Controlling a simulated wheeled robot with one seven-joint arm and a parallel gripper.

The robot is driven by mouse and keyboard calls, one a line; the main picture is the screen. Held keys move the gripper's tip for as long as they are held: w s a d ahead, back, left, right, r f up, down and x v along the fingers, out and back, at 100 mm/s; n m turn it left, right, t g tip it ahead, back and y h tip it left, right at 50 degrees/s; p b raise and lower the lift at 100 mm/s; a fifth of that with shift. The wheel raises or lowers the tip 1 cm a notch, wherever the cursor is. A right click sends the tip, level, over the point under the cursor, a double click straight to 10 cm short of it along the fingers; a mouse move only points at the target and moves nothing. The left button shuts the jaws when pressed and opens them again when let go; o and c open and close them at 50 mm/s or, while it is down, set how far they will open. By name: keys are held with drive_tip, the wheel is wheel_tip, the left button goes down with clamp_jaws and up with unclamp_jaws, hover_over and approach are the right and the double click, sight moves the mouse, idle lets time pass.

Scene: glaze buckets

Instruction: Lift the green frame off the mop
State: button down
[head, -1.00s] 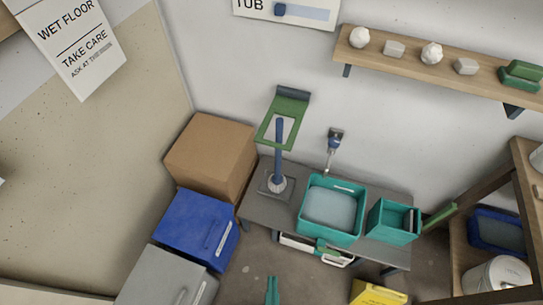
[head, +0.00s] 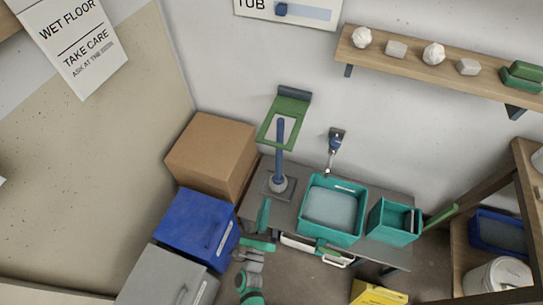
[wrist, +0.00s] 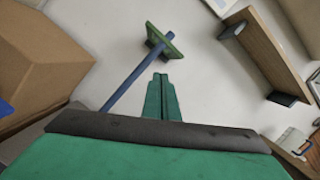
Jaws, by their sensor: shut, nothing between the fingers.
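The green frame (head: 297,106) hangs from a dark bar on the back wall, its opening around the top of the mop's blue handle (head: 280,150). The mop stands upright, its pale head on a grey plate at the table's left end. In the wrist view the green frame (wrist: 163,42) appears nearly edge-on, with the blue handle (wrist: 135,77) passing up through it and its tip showing beyond. My gripper (head: 265,205) is shut and empty, low at the table's left front edge, below the frame and apart from it. Its green fingers (wrist: 162,85) are together in the wrist view.
A teal tub (head: 332,236) and a smaller teal bucket (head: 393,238) stand on the grey table. A brush (head: 334,145) hangs on the wall right of the mop. A cardboard box (head: 212,150) and a blue box (head: 197,228) stand left. A wooden shelf (head: 440,68) juts out upper right.

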drive_tip(key=w+a+m+h, duration=0.1)
drive_tip(key=w+m+h, duration=0.1)
drive_tip(key=w+m, duration=0.6)
drive_tip(key=shift+w+a+f+m+h, duration=0.2)
drive_tip(key=shift+w+f+m+h, duration=0.15)
drive_tip(key=shift+w, duration=0.15)
drive_tip(key=shift+d, duration=0.1)
drive_tip(key=w+d+r, duration=0.3)
drive_tip(key=w+r, duration=0.3)
drive_tip(key=w, duration=0.3)
drive_tip(key=shift+w+r, duration=0.15)
drive_tip(key=shift+r, duration=0.1)
